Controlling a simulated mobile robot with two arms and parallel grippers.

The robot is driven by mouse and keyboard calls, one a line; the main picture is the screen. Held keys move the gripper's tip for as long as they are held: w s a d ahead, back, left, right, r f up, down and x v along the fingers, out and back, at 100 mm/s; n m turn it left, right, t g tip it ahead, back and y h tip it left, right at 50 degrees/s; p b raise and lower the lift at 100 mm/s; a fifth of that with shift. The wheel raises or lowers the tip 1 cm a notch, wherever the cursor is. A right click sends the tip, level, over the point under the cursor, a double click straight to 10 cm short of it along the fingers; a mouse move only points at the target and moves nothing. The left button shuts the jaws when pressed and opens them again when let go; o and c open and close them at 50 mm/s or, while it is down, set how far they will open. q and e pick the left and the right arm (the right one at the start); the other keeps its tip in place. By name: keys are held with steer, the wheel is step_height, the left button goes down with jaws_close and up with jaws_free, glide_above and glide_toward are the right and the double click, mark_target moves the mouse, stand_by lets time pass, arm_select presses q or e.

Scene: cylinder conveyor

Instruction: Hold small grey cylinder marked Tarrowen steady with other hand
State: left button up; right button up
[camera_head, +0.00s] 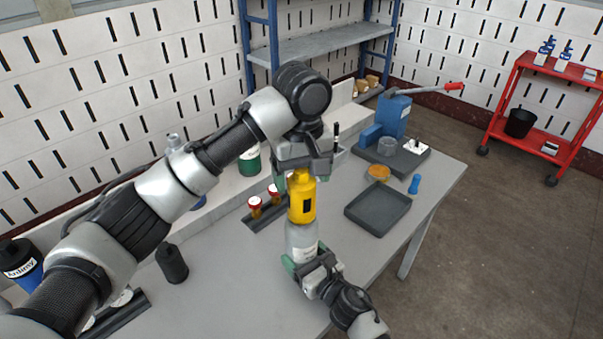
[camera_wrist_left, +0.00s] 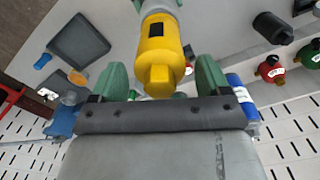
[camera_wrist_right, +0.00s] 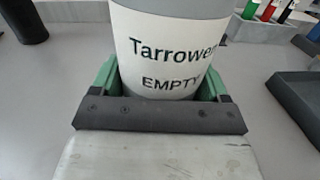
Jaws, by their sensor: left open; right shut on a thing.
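The small grey cylinder (camera_head: 300,238) stands upright near the table's front edge. In the right wrist view its white label (camera_wrist_right: 168,60) reads "Tarrowen" and "EMPTY". My right gripper (camera_head: 305,264) is shut on the cylinder's lower part, with green fingers on both sides. A yellow fitting (camera_head: 302,205) with a dark panel sits on top of the cylinder. My left gripper (camera_head: 301,178) is open above, its fingers around the fitting's top. In the left wrist view the yellow fitting (camera_wrist_left: 160,55) lies between the green fingers, with gaps on both sides.
A dark tray (camera_head: 378,210) lies to the right, near an orange dish (camera_head: 378,172) and a blue press (camera_head: 393,117). A black cylinder (camera_head: 172,263) stands farther left. Bare table lies around the cylinder.

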arm_select(q)
steer(key=shift+m, duration=0.5)
steer(key=m, duration=0.3)
steer(key=shift+m, duration=1.5)
steer(key=shift+m, duration=1)
steer(key=m, duration=0.4)
